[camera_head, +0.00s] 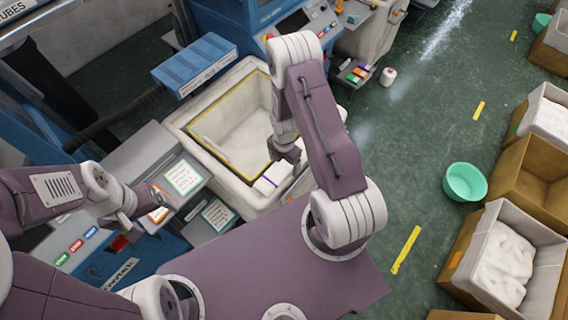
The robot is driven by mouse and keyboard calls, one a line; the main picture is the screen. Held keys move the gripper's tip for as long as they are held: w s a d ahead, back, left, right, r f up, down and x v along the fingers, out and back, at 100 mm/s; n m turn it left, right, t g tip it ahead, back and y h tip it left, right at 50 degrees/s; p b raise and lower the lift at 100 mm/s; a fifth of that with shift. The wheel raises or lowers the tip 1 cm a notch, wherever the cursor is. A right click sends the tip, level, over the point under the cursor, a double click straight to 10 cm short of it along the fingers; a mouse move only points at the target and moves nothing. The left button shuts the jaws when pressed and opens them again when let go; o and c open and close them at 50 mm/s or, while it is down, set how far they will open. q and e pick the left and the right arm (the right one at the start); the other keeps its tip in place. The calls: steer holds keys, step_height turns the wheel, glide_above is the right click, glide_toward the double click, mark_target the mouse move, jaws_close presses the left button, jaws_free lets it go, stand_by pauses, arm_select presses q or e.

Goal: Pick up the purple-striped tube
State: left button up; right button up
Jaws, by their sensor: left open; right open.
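My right gripper (288,156) points down into the bin, just above and to the right of the tube. It is open and empty; its fingertips are small and dark, and I cannot tell whether they touch the tube. My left gripper (152,196) is open at the left, over the machine's front. A white piece with an orange band (158,215) shows just below it.
Blue knitting machines (195,65) stand behind and left of the bin. Small coloured-band pieces (356,73) lie on a ledge beyond my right arm. Cardboard boxes (538,170) and a green tub (464,182) stand right.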

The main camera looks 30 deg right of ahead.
mark_target(285, 164)
steer(key=shift+w+f, duration=0.1)
steer(key=shift+f, duration=0.05)
steer(key=c, duration=1.2)
steer(key=shift+c, duration=1)
steer(key=shift+r+b, duration=0.45)
steer(key=shift+r, duration=0.3)
step_height(285, 164, up, 3)
steer(key=shift+d+f+b, duration=0.15)
steer(key=shift+b, duration=0.45)
steer(key=s+d+r+b, duration=0.1)
steer(key=d+r+b, duration=0.2)
steer(key=d+r, duration=0.4)
steer(key=shift+s+d, duration=0.2)
steer(key=shift+d, duration=1.95)
